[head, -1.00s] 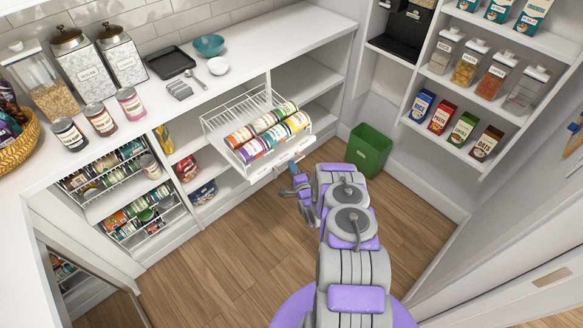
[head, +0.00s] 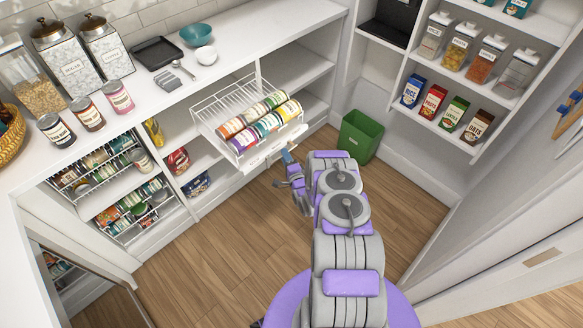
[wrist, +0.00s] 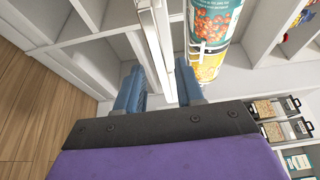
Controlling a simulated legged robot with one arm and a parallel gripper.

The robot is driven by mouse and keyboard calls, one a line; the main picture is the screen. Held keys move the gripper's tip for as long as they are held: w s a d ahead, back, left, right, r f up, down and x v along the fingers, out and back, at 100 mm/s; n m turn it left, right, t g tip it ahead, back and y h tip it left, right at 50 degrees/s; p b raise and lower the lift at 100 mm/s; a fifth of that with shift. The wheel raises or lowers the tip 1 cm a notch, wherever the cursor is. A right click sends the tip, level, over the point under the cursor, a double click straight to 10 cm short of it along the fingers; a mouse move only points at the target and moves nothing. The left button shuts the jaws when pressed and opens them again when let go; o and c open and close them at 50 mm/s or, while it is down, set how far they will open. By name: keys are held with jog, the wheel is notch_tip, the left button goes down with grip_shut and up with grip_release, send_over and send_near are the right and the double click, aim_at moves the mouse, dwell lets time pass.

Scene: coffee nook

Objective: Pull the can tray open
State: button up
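The can tray (head: 205,124), a white wire basket holding rows of cans, sticks out from the shelves under the counter. Its white front panel (head: 277,149) faces me. My gripper (head: 290,157) is at the right part of this front in the head view. In the wrist view my gripper (wrist: 160,88) has its two blue fingers apart, with a white upright part of the tray front (wrist: 158,45) between them. A gap seems to show beside the left finger; contact at the right finger is unclear. Cans show beyond the right finger.
Two lower can racks (head: 98,170) are in the left cabinet. A green bin (head: 360,137) stands on the floor right of the tray. Shelves with jars and boxes (head: 437,108) line the right wall. Wooden floor (head: 225,250) in front of the shelves is clear.

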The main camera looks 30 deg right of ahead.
jog(key=s+a+p, duration=0.2)
jog(key=s+p, duration=0.1)
jog(key=s, duration=1.3)
jog(key=shift+s+a+p, duration=0.2)
jog(key=shift+s+p, duration=0.15)
jog(key=shift+s, duration=0.05)
